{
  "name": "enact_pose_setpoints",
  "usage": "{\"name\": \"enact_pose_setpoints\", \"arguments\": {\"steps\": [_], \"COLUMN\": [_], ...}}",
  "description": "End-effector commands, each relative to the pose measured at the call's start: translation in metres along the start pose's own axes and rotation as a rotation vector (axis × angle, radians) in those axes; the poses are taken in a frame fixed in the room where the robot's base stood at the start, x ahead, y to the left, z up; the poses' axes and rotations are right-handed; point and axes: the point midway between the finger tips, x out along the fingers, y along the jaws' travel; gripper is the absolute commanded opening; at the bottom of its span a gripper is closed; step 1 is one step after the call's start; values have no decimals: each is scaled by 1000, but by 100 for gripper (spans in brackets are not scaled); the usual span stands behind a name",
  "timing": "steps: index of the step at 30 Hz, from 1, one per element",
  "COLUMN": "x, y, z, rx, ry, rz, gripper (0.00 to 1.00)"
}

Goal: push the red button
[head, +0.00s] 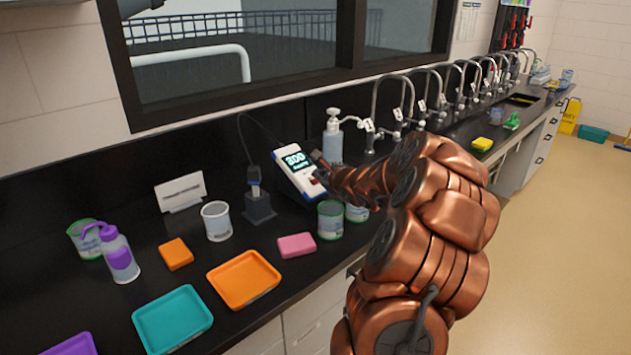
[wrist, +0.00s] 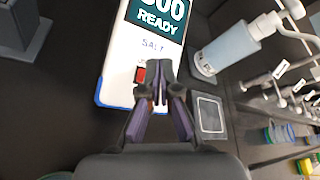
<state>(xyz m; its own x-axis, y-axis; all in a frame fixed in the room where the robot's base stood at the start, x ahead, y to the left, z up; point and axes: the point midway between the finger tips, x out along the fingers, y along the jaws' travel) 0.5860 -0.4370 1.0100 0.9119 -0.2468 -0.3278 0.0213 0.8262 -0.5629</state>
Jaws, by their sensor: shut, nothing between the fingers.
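The white and blue meter (head: 293,167) stands on the black counter, its lit display reading READY. In the wrist view the meter's face (wrist: 120,68) carries the red button (wrist: 140,75) below the word SALT. My gripper (wrist: 157,72) is shut and empty. Its fingertips lie just right of the red button in that view and hide part of the meter's lower face. I cannot tell whether the fingertips touch the button.
A grey probe stand (head: 260,208) is left of the meter. A soap bottle (head: 332,140) stands behind it, with several taps to the right. A green-rimmed beaker (head: 330,222) and a pink sponge (head: 297,245) are in front. An orange tray (head: 243,302) lies further left.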

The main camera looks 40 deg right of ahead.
Motion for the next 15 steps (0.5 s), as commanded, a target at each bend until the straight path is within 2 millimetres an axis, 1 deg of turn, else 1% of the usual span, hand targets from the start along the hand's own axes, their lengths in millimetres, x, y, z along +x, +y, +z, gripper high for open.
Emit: {"name": "enact_pose_setpoints", "arguments": {"steps": [15], "x": [7], "y": [6], "z": [-5], "rx": [0], "ry": [0], "rz": [1], "gripper": [0]}}
